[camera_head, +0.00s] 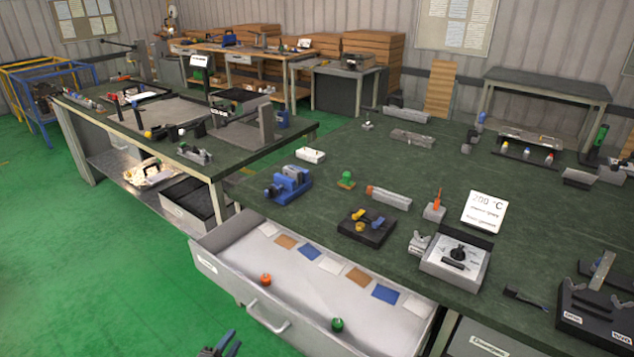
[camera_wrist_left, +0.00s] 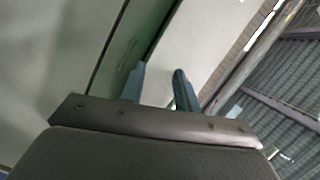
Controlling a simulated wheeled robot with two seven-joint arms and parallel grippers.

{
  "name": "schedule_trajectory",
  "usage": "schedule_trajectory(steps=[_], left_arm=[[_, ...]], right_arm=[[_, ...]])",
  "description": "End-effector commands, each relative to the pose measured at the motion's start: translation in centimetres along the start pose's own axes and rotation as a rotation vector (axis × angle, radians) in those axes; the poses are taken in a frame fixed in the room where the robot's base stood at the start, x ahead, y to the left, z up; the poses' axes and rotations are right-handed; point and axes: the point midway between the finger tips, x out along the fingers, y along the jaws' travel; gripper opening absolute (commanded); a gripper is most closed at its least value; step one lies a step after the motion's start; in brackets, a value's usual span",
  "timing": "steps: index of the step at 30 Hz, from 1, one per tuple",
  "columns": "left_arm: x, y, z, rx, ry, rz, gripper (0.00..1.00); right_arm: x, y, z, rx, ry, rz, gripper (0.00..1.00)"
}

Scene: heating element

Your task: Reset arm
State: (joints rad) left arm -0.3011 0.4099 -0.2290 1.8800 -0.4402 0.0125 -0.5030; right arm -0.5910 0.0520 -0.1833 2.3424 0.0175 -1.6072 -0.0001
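My left gripper (camera_head: 222,342) shows at the bottom edge of the head view, over the green floor and in front of the open drawer. It touches nothing that I can see. In the left wrist view the two fingers of the left gripper (camera_wrist_left: 158,84) stand apart with nothing between them. Most of the left arm is out of the picture. My right gripper and right arm do not show in either view.
An open drawer (camera_head: 222,262) juts out from the green-topped workbench (camera_head: 405,240), holding coloured cards, an orange knob (camera_head: 265,280) and a green knob (camera_head: 337,325). A control box (camera_head: 455,262) and a blue vise (camera_head: 288,186) stand above. Floor at left (camera_head: 90,270) is clear.

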Motion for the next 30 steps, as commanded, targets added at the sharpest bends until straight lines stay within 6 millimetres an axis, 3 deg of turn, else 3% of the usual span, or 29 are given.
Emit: schedule_trajectory(steps=[6,14,20,30], left_arm=[[-0.8,0.8,3.7,-0.218,-0.286,0.122,0.32],[-3.7,1.8,4.9,-0.498,-0.619,0.245,0.32],[-8.0,3.5,3.0,-0.712,-0.865,0.364,0.32],[-14.8,5.4,-2.9,-0.937,-1.115,0.555,0.32]], right_arm=[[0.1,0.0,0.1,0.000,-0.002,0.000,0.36],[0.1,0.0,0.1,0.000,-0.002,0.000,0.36],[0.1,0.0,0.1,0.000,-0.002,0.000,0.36],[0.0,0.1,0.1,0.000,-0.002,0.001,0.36]])
